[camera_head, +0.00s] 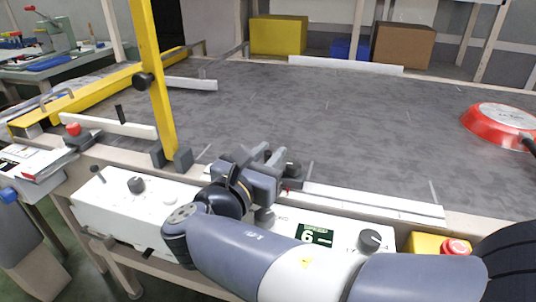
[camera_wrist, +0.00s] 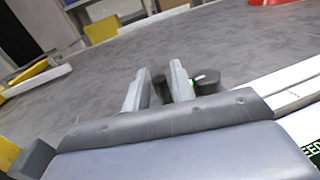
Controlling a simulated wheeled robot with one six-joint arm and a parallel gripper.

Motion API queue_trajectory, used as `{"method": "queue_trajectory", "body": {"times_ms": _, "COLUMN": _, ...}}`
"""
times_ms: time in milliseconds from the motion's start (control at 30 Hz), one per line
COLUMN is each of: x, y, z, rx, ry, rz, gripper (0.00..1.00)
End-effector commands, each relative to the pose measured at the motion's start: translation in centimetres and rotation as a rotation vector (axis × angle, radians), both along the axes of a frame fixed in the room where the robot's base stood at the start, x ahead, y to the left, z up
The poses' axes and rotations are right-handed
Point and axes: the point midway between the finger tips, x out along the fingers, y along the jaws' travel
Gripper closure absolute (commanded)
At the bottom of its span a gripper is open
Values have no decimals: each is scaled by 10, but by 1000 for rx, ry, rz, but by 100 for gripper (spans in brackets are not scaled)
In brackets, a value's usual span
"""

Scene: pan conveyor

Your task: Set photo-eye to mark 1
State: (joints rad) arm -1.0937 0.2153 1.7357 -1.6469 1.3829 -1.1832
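The photo-eye appears to be the small black device with a green light by my fingers in the wrist view (camera_wrist: 207,83); in the head view its dark body (camera_head: 293,169) is partly hidden by my gripper. My gripper (camera_head: 265,155) is at the conveyor's near edge. In the wrist view its two grey fingers (camera_wrist: 159,88) stand apart with a black part between them. I cannot tell whether they press on it. Upright ticks stand along the near rail (camera_head: 375,202), one beside the gripper and one farther right (camera_head: 433,190). No mark number is readable.
A red pan (camera_head: 497,124) lies on the grey belt (camera_head: 330,115) at the right. A yellow post (camera_head: 153,80) rises left of my gripper. The control panel (camera_head: 290,226) with a knob and display is below, and a red stop button (camera_head: 455,247) is at right. The middle belt is clear.

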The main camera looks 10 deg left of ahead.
Motion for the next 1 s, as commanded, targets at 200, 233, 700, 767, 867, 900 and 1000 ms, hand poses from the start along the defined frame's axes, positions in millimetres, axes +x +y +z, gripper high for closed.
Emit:
{"method": "queue_trajectory", "body": {"times_ms": 200, "x": 0, "y": 0, "z": 0, "rx": 0, "ry": 0, "rz": 0, "gripper": 94}}
{"method": "queue_trajectory", "body": {"times_ms": 233, "x": 0, "y": 0, "z": 0, "rx": 0, "ry": 0, "rz": 0, "gripper": 97}}
{"method": "queue_trajectory", "body": {"times_ms": 700, "x": 0, "y": 2, "z": 0, "rx": -1, "ry": 0, "rz": 0, "gripper": 100}}
{"method": "queue_trajectory", "body": {"times_ms": 767, "x": 0, "y": 6, "z": 2, "rx": -2, "ry": 2, "rz": 0, "gripper": 100}}
{"method": "queue_trajectory", "body": {"times_ms": 867, "x": 2, "y": 19, "z": 4, "rx": -4, "ry": 2, "rz": 2, "gripper": 100}}
{"method": "queue_trajectory", "body": {"times_ms": 900, "x": 2, "y": 26, "z": 5, "rx": -3, "ry": 3, "rz": 3, "gripper": 100}}
{"method": "queue_trajectory", "body": {"times_ms": 1000, "x": 4, "y": 42, "z": 5, "rx": -4, "ry": 2, "rz": 2, "gripper": 100}}
